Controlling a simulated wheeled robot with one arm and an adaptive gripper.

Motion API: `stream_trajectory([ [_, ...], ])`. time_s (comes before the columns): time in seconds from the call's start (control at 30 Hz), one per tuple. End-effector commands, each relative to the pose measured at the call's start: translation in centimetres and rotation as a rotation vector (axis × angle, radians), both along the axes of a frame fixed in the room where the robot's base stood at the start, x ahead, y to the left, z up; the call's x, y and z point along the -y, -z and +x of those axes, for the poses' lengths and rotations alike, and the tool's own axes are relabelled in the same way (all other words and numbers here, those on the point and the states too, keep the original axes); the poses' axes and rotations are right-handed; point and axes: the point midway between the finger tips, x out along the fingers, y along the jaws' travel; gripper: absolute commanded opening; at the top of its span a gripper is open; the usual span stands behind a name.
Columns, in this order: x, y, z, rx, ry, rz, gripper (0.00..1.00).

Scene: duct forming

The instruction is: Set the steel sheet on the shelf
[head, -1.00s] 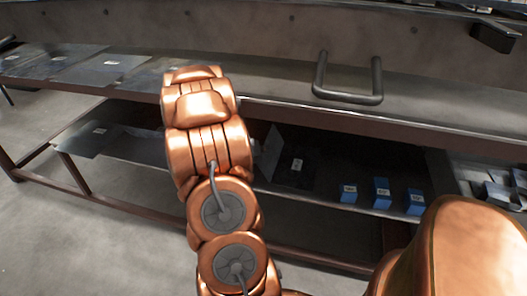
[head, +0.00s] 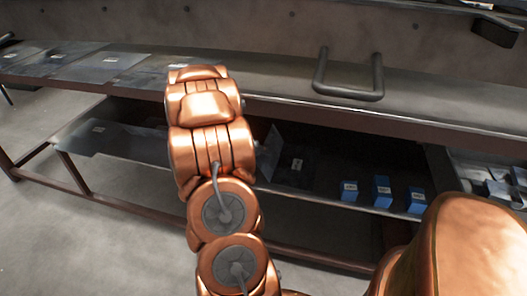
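Several flat grey steel sheets lie on the bench top at the left, among them a labelled sheet (head: 98,68) and another sheet (head: 150,76) partly hidden by my arm. The lower shelf (head: 140,185) runs under the bench. A labelled grey sheet (head: 115,140) lies on its left part. A lighter panel (head: 270,150) stands tilted just right of my arm, beside a dark labelled piece (head: 297,172). My copper arm reaches toward the bench and covers the middle-left. My gripper is hidden beyond the arm, so whether it holds a sheet cannot be seen.
Several blue boxes (head: 382,191) stand on the lower shelf at the right. Small metal parts (head: 500,185) lie at the far right. Bare floor (head: 60,235) is open at the lower left.

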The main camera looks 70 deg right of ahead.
Motion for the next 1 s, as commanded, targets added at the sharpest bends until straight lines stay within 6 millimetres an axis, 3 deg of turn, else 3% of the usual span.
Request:
stream_trajectory([
  [0.63, -0.01, 0.32, -0.03, -0.001, 0.000, 0.000, 0.00],
  [1.0, -0.01, 0.32, -0.02, -0.001, 0.001, 0.000, 0.35],
])
